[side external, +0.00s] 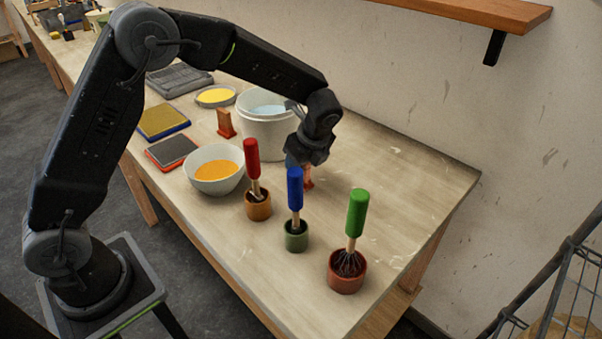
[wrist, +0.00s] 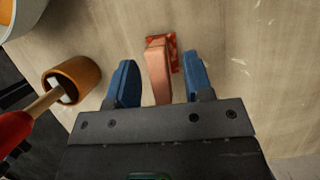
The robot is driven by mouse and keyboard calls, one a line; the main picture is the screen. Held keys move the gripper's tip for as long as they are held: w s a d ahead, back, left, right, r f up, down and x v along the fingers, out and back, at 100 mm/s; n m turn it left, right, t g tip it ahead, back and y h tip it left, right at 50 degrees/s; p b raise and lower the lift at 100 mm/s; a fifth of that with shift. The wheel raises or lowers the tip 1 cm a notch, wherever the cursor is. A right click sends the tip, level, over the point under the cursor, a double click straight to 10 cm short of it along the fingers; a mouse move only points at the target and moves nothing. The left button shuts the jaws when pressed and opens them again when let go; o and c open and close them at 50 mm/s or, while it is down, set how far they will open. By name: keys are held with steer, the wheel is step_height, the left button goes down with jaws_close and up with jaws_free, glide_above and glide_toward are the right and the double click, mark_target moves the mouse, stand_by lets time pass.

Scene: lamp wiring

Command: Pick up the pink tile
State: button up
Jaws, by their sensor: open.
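The pink tile (wrist: 158,72) shows in the wrist view as a salmon-pink upright slab. It stands at a red speckled base (wrist: 174,58) on the table. My gripper (wrist: 159,75) is open, with one blue finger on each side of the tile. Gaps show between the tile and both fingers. In the side view my gripper (side external: 306,165) points down over the table, just in front of the white bucket. Only a small orange-red part (side external: 308,181) shows below it; the rest is hidden by the gripper.
Red (side external: 252,160), blue (side external: 295,190) and green (side external: 356,214) handled tools stand in small pots close by. A white bucket (side external: 264,138) stands behind my gripper. A bowl of orange contents (side external: 216,187) and an orange-brown stand (side external: 226,123) are leftward. The table's right side is clear.

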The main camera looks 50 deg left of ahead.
steer(key=shift+x, duration=1.2)
jaws_close()
